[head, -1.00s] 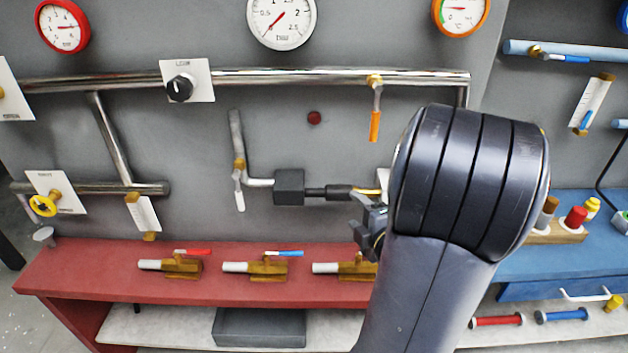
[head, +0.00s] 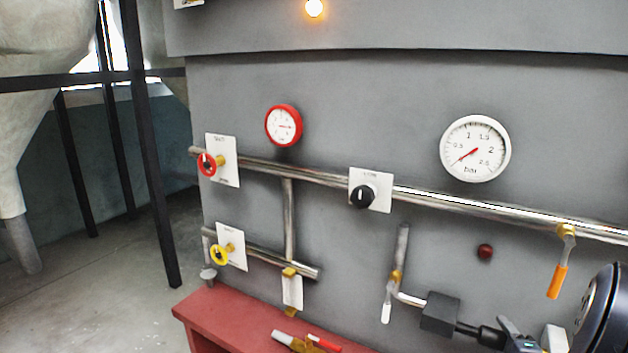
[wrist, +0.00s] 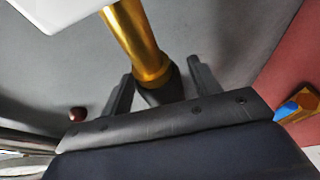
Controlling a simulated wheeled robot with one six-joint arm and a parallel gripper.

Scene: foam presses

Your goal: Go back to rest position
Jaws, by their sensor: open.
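My gripper (head: 518,338) is at the lower right of the head view, close to a black connector (head: 490,336) that runs from a dark box (head: 440,313) on the grey panel. In the wrist view my gripper (wrist: 160,80) shows two dark fingers standing apart. A brass cylinder (wrist: 135,38) with a black collar (wrist: 165,85) shows between and beyond them. I cannot tell if the fingers touch it. Part of my dark rounded arm shows at the right edge of the head view.
The grey panel carries a metal pipe (head: 480,207), a red gauge (head: 284,125), a white gauge (head: 475,148), an orange-handled valve (head: 558,278) and a black knob (head: 362,197). A red bench (head: 230,318) juts out below. Open floor (head: 110,270) lies to the left.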

